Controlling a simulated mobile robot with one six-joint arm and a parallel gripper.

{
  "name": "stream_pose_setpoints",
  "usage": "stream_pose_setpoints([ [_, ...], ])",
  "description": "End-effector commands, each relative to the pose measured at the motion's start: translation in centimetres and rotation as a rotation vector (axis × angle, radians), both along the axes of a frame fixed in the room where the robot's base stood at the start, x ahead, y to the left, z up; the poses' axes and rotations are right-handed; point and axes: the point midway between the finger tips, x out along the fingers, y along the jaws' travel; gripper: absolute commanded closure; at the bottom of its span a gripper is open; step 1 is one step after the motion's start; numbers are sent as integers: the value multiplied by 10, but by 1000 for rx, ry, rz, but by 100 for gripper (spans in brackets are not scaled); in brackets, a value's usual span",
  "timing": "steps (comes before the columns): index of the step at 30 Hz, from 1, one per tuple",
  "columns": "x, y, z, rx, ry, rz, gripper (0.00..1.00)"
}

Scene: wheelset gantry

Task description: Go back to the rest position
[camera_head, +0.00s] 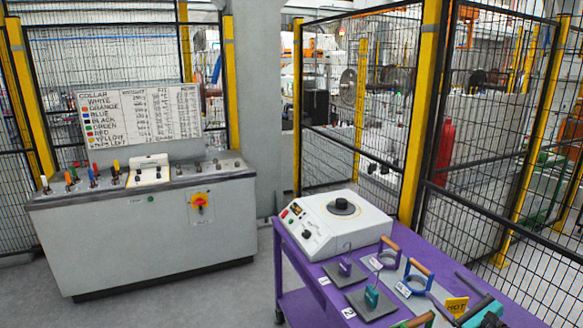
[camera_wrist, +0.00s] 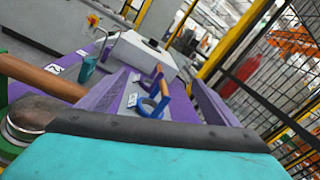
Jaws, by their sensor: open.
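My gripper (camera_wrist: 162,80) shows in the wrist view as two separated purple-grey fingers beyond a teal body with a dark edge. It is open, with nothing held between the fingers. In the head view my gripper (camera_head: 460,297) is at the bottom right, over the near end of the purple table (camera_head: 290,262), close to the yellow HOT sign (camera_head: 456,305). A ring tool with a wooden handle (camera_wrist: 40,76) is at the left of the wrist view, near my gripper. Most of my arm is out of the picture.
A white heater (camera_head: 338,222) stands on the table. Purple (camera_head: 390,252) and blue (camera_head: 416,278) ring tools and two plates with purple (camera_head: 345,267) and teal (camera_head: 371,297) blocks are in front of it. A grey console (camera_head: 150,230) stands left. Mesh fencing (camera_head: 480,150) runs behind the table.

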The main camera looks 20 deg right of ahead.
Motion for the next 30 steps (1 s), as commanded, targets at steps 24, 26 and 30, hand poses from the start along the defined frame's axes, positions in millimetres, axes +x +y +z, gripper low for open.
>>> stream_pose_setpoints([
  [24,97,275,5,-795,225,873,16],
  [26,99,292,-14,-810,245,924,16],
  [30,103,331,-60,-838,292,1039,16],
])
